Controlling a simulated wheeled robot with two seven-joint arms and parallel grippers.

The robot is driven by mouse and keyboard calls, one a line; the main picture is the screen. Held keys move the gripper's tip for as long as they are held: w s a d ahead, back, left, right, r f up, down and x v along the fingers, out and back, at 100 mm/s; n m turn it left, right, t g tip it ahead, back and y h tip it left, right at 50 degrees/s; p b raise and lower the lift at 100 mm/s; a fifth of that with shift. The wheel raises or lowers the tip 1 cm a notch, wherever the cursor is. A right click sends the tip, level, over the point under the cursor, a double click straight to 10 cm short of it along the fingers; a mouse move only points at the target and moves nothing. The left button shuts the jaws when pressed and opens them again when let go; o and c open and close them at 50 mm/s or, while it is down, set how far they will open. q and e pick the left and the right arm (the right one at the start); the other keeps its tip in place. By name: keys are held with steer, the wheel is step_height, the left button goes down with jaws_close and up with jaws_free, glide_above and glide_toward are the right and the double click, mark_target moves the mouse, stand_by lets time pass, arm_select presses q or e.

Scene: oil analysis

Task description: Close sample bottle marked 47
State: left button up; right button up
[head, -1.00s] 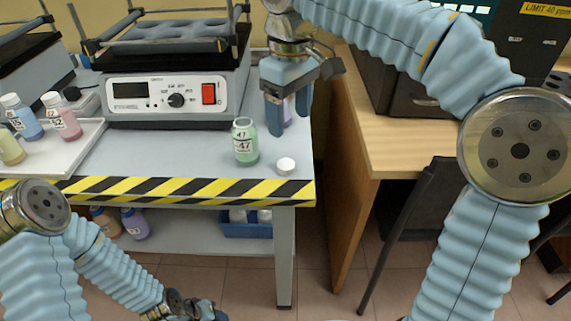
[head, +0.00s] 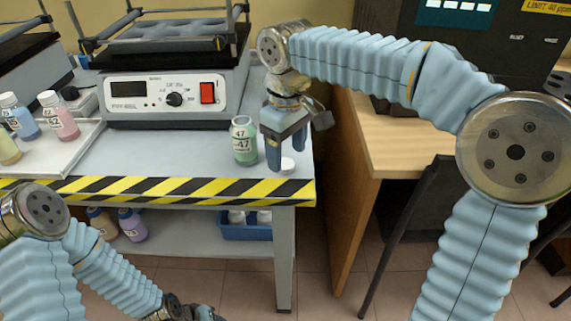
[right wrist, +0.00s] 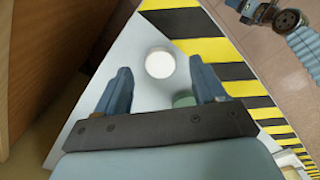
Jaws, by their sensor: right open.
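The sample bottle marked 47 (head: 243,142) stands upright and open on the bench, with green contents. A white cap (head: 287,164) lies on the bench to its right, near the striped front edge. My right gripper (head: 286,160) is open and empty above the cap. In the right wrist view the cap (right wrist: 160,63) lies beyond and between the two fingertips, apart from them. Part of the green bottle (right wrist: 184,100) shows beside one finger there. My left gripper (head: 205,312) is low at the bottom edge of the head view, mostly cut off.
A shaker (head: 165,90) with a control panel stands behind the bottle. A tray (head: 60,160) with several capped bottles is at the left. A wooden desk (head: 385,140) stands right of the bench across a gap. A blue bin (head: 245,232) sits on the shelf below.

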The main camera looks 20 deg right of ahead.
mark_target(287, 164)
steer(key=shift+w+f, duration=0.1)
steer(key=shift+f, duration=1.2)
steer(key=shift+c, duration=0.3)
steer(key=c, duration=1.1)
steer(key=shift+o, duration=0.2)
steer(key=shift+r, duration=0.15)
